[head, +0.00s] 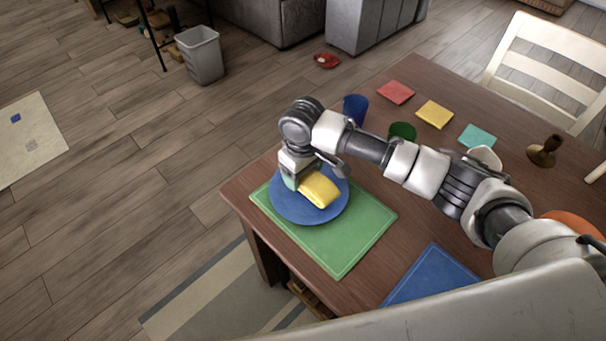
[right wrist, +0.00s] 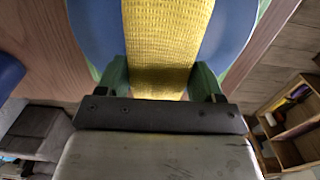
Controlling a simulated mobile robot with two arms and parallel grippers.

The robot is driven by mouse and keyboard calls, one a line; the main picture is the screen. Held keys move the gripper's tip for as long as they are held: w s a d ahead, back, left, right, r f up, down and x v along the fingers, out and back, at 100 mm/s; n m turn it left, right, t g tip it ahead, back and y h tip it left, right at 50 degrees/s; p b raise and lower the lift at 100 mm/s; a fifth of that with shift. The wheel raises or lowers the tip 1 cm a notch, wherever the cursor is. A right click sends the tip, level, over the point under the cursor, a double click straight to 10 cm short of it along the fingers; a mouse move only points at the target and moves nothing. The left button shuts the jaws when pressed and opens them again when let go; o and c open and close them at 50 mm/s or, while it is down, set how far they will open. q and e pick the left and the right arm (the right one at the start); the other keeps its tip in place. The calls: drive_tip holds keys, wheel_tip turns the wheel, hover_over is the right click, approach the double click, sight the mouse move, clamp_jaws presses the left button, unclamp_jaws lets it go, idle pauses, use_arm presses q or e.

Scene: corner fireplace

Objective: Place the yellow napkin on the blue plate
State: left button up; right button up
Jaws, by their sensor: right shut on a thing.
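The yellow napkin (head: 319,189), a folded cloth, is over the blue plate (head: 290,211) in the head view. Whether it touches the plate cannot be told. My right gripper (head: 301,181) is shut on one end of the napkin, above the plate. In the right wrist view, the woven napkin (right wrist: 165,45) runs between the green fingers, with the blue plate (right wrist: 228,32) on both sides beneath it. My left gripper is in neither view.
The plate sits on a green placemat (head: 345,247) near the table's corner. A blue cup (head: 355,107), a green cup (head: 402,132) and flat red (head: 396,92), yellow (head: 434,114) and teal (head: 477,136) squares lie beyond my arm. A blue placemat (head: 433,277) is nearer, right.

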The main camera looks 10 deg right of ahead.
drive_tip(key=shift+f, duration=0.7)
drive_tip(key=shift+f, duration=0.1)
drive_tip(key=o, duration=0.9)
drive_tip(key=shift+f, duration=0.1)
wheel_tip(320, 180, up, 12)
drive_tip(key=shift+r, duration=0.25)
